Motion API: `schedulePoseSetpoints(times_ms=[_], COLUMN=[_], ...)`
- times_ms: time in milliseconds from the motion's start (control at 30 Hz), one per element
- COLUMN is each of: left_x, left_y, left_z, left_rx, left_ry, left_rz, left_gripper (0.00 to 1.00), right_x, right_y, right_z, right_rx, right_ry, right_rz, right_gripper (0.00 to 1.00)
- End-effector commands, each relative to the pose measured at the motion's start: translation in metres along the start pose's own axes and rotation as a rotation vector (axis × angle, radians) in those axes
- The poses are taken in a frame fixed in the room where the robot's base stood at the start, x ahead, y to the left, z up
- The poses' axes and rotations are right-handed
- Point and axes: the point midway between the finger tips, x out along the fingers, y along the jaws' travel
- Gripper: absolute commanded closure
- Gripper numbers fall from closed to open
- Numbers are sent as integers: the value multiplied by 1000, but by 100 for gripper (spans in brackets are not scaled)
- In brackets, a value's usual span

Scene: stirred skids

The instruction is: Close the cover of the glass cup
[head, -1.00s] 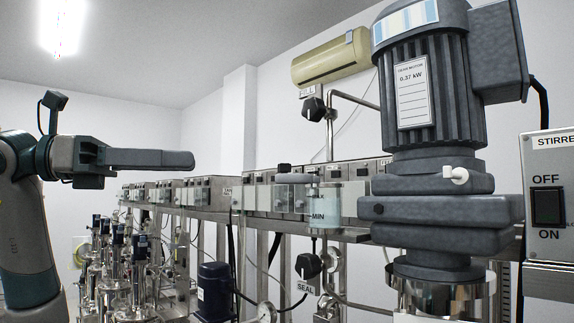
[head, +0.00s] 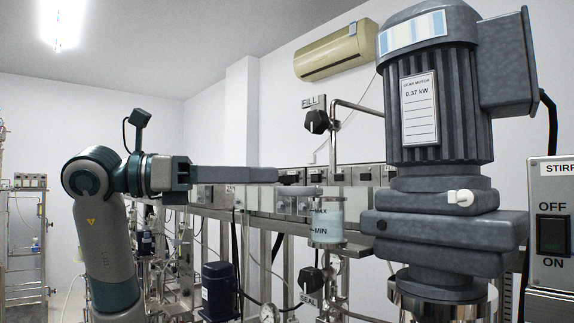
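The glass cup (head: 327,224) is a clear cylinder marked MAX and MIN, with pale bluish liquid, on the pipework right of centre in the head view. A pale, flat, see-through piece (head: 296,206) just left of the cup's top looks like its cover, standing off to the side; its outline is partly lost against the boxes behind. My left gripper (head: 276,174) points right, with its tip up and left of the cup, over or near the top of that piece. Its fingers show side-on as one grey bar, so the gap and any contact are hidden. My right gripper is out of view.
A large grey gear motor (head: 440,130) stands close on the right, beside a switch box (head: 550,235) marked OFF and ON. A FILL valve (head: 317,121) and pipe rise above the cup; a SEAL valve (head: 311,281) sits below. A blue motor (head: 219,290) stands lower left.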

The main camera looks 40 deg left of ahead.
Motion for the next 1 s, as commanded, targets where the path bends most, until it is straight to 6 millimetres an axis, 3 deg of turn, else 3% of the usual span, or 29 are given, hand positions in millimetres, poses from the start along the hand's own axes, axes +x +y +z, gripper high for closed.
schedulePoseSetpoints(times_ms=[100,300,767,800,933,1000], left_x=[21,45,56,56,56,56], left_y=[0,0,0,0,0,0], left_z=[3,2,0,0,0,0], left_rx=[0,-1,1,1,0,0], left_ry=[2,1,0,0,0,0], left_rz=[-3,-2,0,0,0,0], left_gripper=[64,64,64,66,97,100], right_x=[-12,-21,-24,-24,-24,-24], right_y=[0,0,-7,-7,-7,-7], right_z=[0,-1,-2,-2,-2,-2], right_rx=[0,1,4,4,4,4], right_ry=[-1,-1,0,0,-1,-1], right_rz=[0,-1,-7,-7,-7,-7], right_gripper=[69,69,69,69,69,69])
